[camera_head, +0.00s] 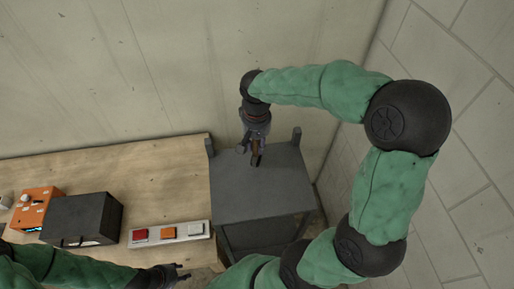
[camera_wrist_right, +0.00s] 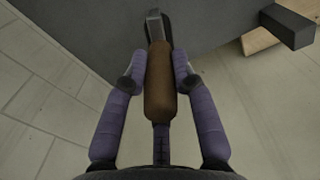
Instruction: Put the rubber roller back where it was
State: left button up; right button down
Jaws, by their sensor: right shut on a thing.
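The rubber roller (camera_wrist_right: 158,85) has a brown handle and a grey and dark head in the right wrist view. My right gripper (camera_wrist_right: 157,75) is shut on its handle, with one purple finger on each side. The roller's head points away from me, over the dark grey stand (camera_wrist_right: 90,25); I cannot tell whether it touches the stand. In the head view my right gripper (camera_head: 254,143) holds the roller (camera_head: 256,158) over the back part of the grey stand (camera_head: 262,190). My left gripper (camera_head: 181,272) is low in the picture, open and empty, in front of the button panel.
The stand has raised corner posts (camera_head: 296,135). To its left is a wooden table (camera_head: 155,170) with a button panel (camera_head: 167,247), a black box (camera_head: 85,212) and an orange device (camera_head: 35,207). Walls are close behind and to the right. Most of the stand's top is clear.

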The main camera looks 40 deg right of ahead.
aim_at(257, 150)
jog(key=f, duration=0.1)
jog(key=f+p, duration=0.1)
jog(key=f, duration=0.1)
jog(key=shift+w+d+f, duration=0.2)
jog(key=shift+d+f, duration=0.1)
jog(key=shift+f, duration=0.15)
jog(key=shift+f, duration=0.2)
jog(key=c, duration=1)
grip_release()
jog(key=shift+r, duration=0.15)
